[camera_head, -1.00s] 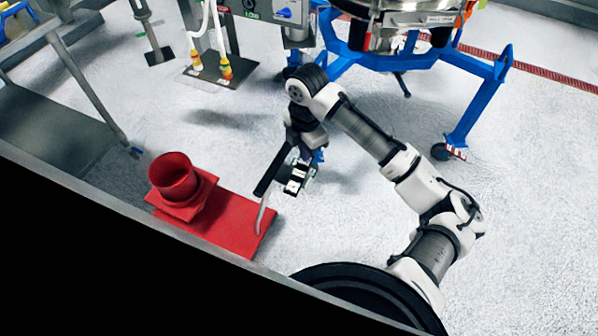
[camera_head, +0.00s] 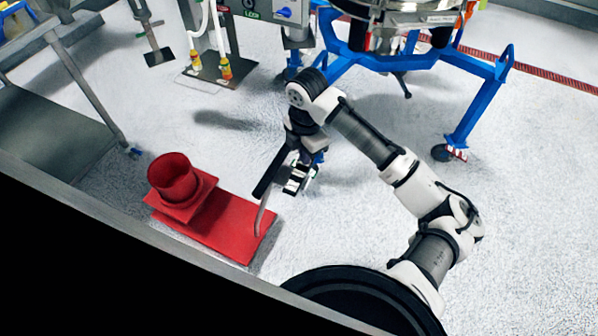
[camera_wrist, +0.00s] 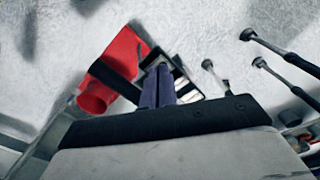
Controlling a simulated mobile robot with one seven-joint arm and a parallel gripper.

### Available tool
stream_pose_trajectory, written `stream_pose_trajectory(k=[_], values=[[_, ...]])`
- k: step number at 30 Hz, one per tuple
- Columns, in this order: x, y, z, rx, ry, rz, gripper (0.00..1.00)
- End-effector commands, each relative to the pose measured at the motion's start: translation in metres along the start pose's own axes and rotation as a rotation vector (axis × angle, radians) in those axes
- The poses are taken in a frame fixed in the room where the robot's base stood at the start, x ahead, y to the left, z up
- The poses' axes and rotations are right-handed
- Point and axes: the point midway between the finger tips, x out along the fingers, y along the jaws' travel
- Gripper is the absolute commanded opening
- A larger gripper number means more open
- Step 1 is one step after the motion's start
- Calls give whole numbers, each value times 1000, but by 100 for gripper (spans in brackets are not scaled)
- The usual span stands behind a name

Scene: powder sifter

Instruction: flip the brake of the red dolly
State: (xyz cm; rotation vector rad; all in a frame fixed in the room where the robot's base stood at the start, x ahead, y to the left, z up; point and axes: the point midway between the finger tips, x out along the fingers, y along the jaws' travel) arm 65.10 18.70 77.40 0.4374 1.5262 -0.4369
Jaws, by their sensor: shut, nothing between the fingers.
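The red dolly (camera_head: 235,225) is a flat red platform on the floor at lower left in the head view. A red open cylinder (camera_head: 172,177) with a square base stands on its left end. A thin grey curved bar (camera_head: 262,215) rises at its right end; I cannot tell whether this is the brake. My gripper (camera_head: 297,186) hangs just above and right of that end, apart from the platform. In the wrist view, my gripper's purple fingers (camera_wrist: 158,74) are shut and empty.
A blue wheeled frame (camera_head: 465,105) carrying a steel vessel stands at upper right. A grey metal table (camera_head: 50,130) is at left, with a metal edge running across the lower left. A plate with white hoses (camera_head: 215,70) is at the back.

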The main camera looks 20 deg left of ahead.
Motion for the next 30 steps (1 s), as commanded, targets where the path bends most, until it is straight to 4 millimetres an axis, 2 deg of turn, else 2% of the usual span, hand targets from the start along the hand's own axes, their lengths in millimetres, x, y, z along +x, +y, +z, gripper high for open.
stream_pose_trajectory(k=[14,30], values=[[5,0,0,0,0,-1,0],[-36,0,0,0,0,0,0]])
